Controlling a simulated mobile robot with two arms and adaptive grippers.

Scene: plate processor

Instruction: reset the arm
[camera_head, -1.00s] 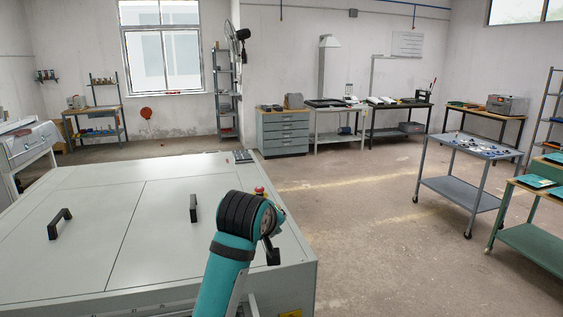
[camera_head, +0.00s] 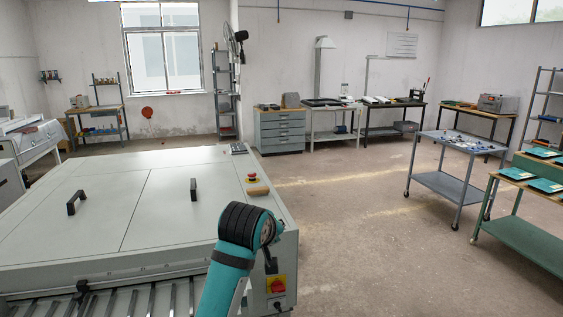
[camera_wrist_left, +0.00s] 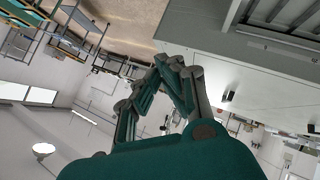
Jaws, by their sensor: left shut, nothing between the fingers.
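My teal arm (camera_head: 228,283) rises from the bottom middle of the head view, its black ribbed joint (camera_head: 241,224) over the front right corner of the plate processor (camera_head: 150,235). In the left wrist view my left gripper (camera_wrist_left: 172,70) has its teal and grey fingers drawn together at the tips, with nothing between them. The room looks upside down there, and the pale machine (camera_wrist_left: 225,75) fills the upper right, apart from the fingers. My right gripper is in neither view.
The processor has two black handles (camera_head: 76,202), a red stop button (camera_head: 252,178) and a red-yellow switch (camera_head: 277,286). A ribbed metal feed (camera_head: 120,302) lies along its front. Open floor (camera_head: 355,240) lies to the right, before a grey trolley (camera_head: 455,187) and a green bench (camera_head: 520,242).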

